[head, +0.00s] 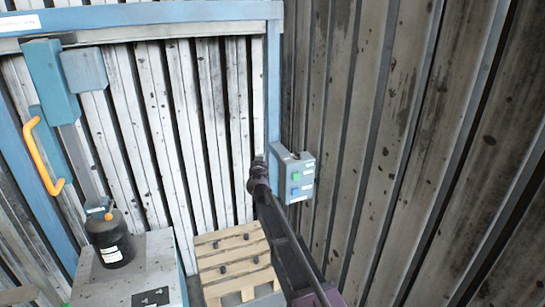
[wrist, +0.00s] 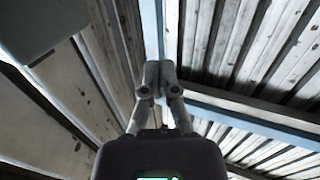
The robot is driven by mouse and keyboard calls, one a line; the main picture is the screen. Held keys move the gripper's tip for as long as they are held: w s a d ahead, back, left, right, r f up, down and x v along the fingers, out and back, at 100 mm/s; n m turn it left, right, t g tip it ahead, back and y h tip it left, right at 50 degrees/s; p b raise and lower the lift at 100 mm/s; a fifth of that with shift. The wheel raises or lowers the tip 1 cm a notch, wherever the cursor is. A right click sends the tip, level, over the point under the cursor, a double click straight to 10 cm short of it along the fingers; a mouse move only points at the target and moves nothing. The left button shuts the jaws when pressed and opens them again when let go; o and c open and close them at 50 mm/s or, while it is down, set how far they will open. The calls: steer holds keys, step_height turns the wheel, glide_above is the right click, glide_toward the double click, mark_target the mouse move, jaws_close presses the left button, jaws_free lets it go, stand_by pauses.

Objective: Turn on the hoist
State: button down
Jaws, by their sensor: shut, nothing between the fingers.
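A grey-blue control box (head: 292,177) is fixed at the corner by the corrugated wall in the head view. Its face carries a green button (head: 295,176) and a blue button (head: 295,191), with small labels beside them. My gripper (head: 258,162) is just left of the box, with a visible gap from the buttons. In the wrist view my gripper's fingers (wrist: 159,68) are together, with nothing between them. A grey box-like shape (wrist: 50,25) fills the upper left there; I cannot tell for sure that it is the control box.
A blue post with an orange handle (head: 42,157) stands at the left. A dark canister (head: 110,240) sits on a grey cabinet (head: 155,260). A slatted wooden pallet (head: 232,262) is to the right of it. The corrugated wall (head: 400,150) bounds the right side.

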steer(key=shift+s+a, duration=0.35)
steer(key=shift+a, duration=0.4)
steer(key=s+d+f+g, duration=0.6)
steer(key=s+d, duration=0.4)
steer(key=s, duration=0.3)
steer(key=s+d+f+g, duration=0.6)
steer(key=s+d, duration=0.4)
steer(key=s, duration=0.3)
steer(key=s+d+f+g+h, duration=0.1)
steer(key=s+d+f+g, duration=0.5)
steer(key=s+d, duration=0.4)
steer(key=s, duration=0.3)
steer(key=shift+s+d+f+m, duration=0.2)
steer(key=shift+f+m, duration=0.1)
steer(key=shift+f, duration=0.05)
